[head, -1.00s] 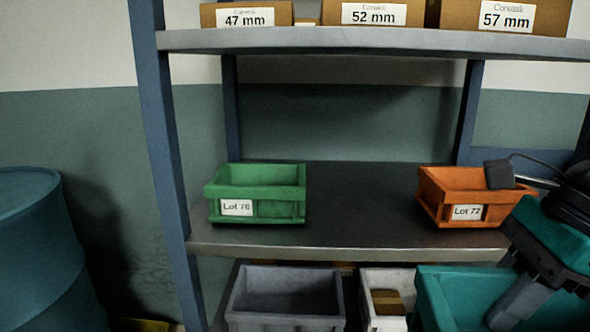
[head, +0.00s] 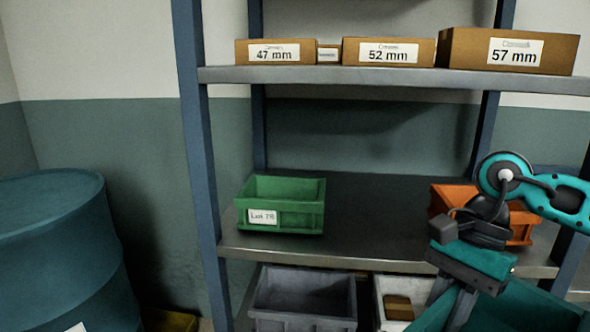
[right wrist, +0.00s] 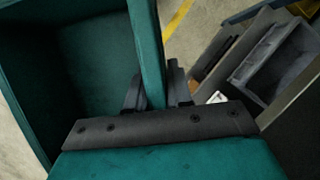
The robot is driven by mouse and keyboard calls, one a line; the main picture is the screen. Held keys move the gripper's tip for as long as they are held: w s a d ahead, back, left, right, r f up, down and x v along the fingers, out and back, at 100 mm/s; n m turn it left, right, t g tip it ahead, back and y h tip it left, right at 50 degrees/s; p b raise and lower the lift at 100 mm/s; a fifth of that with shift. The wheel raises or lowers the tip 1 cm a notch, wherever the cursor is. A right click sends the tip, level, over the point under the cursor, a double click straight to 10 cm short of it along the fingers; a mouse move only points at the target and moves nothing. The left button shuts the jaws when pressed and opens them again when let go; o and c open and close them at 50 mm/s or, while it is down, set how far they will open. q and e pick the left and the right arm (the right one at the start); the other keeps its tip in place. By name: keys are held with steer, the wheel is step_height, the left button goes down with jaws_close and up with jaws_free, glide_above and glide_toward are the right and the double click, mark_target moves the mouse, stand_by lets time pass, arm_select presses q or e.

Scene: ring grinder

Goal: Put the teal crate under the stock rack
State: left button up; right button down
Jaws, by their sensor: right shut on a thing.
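The teal crate (head: 535,312) is at the bottom right of the head view, in front of the rack, partly cut off by the picture edge. In the right wrist view its open inside (right wrist: 95,70) fills the left side. My right gripper (head: 460,308) is shut on the crate's wall, with one finger on each side of it, as the right wrist view (right wrist: 157,92) shows. The stock rack (head: 385,256) has blue posts and grey shelves. The crate's underside is hidden. My left gripper is not in view.
Under the lower shelf stand a grey bin (head: 303,312) and a white bin (head: 383,290) with a brown box (head: 398,308). A green Lot 76 bin (head: 285,215) and an orange bin (head: 522,232) sit on the shelf. A blue drum (head: 60,250) stands left.

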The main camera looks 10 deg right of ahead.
arm_select(q)
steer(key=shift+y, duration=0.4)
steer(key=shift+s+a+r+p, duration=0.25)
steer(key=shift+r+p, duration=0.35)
steer(key=shift+p, duration=0.3)
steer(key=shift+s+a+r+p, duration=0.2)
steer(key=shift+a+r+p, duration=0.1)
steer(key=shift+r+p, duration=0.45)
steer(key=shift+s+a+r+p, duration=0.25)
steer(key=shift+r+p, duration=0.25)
steer(key=shift+p, duration=0.5)
arm_select(e)
steer(key=w+a+f+n+g+h, duration=0.1)
steer(key=w+a+n+h, duration=0.3)
steer(key=n, duration=0.8)
steer(key=shift+w+a+f+n+g, duration=0.15)
steer(key=shift+w+a+n+g, duration=0.15)
steer(key=shift+w+a+g, duration=0.7)
